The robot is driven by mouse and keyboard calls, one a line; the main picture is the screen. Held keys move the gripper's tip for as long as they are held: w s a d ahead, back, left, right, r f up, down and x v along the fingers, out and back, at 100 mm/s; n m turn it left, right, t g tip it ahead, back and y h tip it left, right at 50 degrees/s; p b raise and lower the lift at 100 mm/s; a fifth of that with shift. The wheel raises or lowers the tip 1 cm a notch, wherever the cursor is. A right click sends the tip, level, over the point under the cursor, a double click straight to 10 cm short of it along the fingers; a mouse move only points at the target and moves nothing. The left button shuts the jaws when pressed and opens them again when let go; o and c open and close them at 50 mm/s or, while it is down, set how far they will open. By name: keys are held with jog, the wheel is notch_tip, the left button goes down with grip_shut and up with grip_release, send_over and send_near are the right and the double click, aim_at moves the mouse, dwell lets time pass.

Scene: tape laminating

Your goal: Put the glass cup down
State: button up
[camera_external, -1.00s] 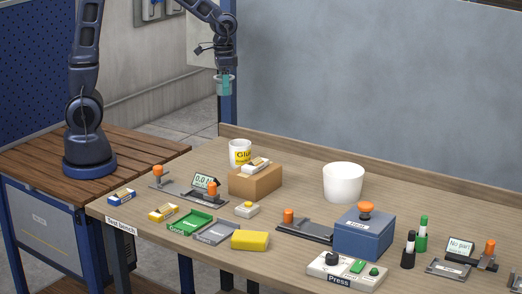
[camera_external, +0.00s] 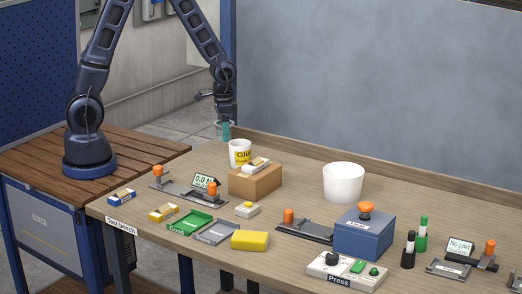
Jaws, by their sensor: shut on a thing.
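The glass cup (camera_external: 218,131) is a small clear cup with teal showing at my gripper's fingertips. My gripper (camera_external: 226,128) points down and is shut on it. Both are at the back left edge of the test bench (camera_external: 300,259), just above and behind the white Glue cup (camera_external: 240,153). The Glue cup partly overlaps the view of the area below the glass cup. I cannot tell whether the glass cup touches the bench.
A white bin (camera_external: 343,183) and a blue box (camera_external: 364,233) stand further right. Trays and a yellow block (camera_external: 250,240) lie in front. The bench between the brown box and bin is clear.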

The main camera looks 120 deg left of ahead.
jog(key=shift+f, duration=1.95)
jog(key=shift+f, duration=0.15)
jog(key=o, duration=1)
notch_tip(320, 180, up, 12)
jog(key=shift+r, duration=0.2)
